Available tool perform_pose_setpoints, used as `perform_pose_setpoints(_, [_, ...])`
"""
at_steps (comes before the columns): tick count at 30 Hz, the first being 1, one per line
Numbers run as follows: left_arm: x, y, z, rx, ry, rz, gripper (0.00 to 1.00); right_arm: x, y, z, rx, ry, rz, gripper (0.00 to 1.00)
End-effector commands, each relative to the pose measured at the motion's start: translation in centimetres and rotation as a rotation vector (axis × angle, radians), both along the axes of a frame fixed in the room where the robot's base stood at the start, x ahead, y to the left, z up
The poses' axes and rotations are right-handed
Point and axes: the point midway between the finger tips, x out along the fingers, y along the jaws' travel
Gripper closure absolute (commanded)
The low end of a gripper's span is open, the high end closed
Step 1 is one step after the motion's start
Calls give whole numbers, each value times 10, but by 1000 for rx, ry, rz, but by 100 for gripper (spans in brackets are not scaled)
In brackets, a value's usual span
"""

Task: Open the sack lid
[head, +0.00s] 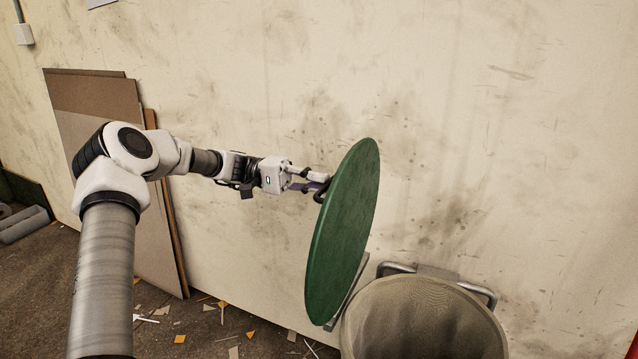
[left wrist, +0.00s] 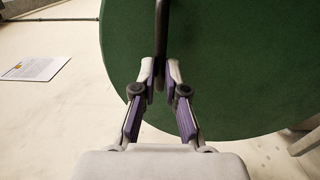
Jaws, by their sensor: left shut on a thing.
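The green round lid (head: 343,235) stands nearly upright, on edge, at the left side of the sack (head: 422,318). The sack is grey-beige, hangs in a metal frame, and its mouth is uncovered. My left gripper (head: 316,183) is shut on the dark handle (head: 322,190) on the lid's left face. In the left wrist view the fingers (left wrist: 161,75) close around the handle (left wrist: 160,45), with the green lid (left wrist: 235,60) behind it. The sack's inside is only partly visible. My right gripper is not in view.
A stained cream wall (head: 480,130) stands behind the sack. Brown boards (head: 100,110) lean on the wall at the left. Scraps of paper and card (head: 222,312) litter the dark floor. Grey rolls (head: 22,224) lie at the far left. A paper sheet (left wrist: 36,69) shows in the left wrist view.

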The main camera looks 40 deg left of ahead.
Motion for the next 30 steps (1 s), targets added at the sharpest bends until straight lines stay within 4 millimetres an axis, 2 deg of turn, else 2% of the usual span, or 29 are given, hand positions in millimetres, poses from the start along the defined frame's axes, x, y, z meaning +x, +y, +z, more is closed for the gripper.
perform_pose_setpoints(3, [-1,-1,-6,6,9,-5,100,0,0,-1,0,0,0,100])
perform_pose_setpoints(4, [-1,-1,-6,6,9,-5,78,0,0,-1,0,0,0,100])
perform_pose_setpoints(5, [-1,-1,-6,6,9,-5,68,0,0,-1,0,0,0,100])
perform_pose_setpoints(6, [-1,-1,-6,5,8,-5,63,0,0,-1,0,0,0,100])
perform_pose_setpoints(14, [-1,0,-4,4,5,-3,63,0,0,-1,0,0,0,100])
perform_pose_setpoints(17, [-2,6,-4,3,3,-1,63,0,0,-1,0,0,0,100])
perform_pose_setpoints(20, [-6,22,-5,3,3,1,63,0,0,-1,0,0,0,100])
perform_pose_setpoints(27, [-23,81,-10,6,7,1,63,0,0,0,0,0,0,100])
perform_pose_setpoints(30, [-29,100,-11,7,9,0,63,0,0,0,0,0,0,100])
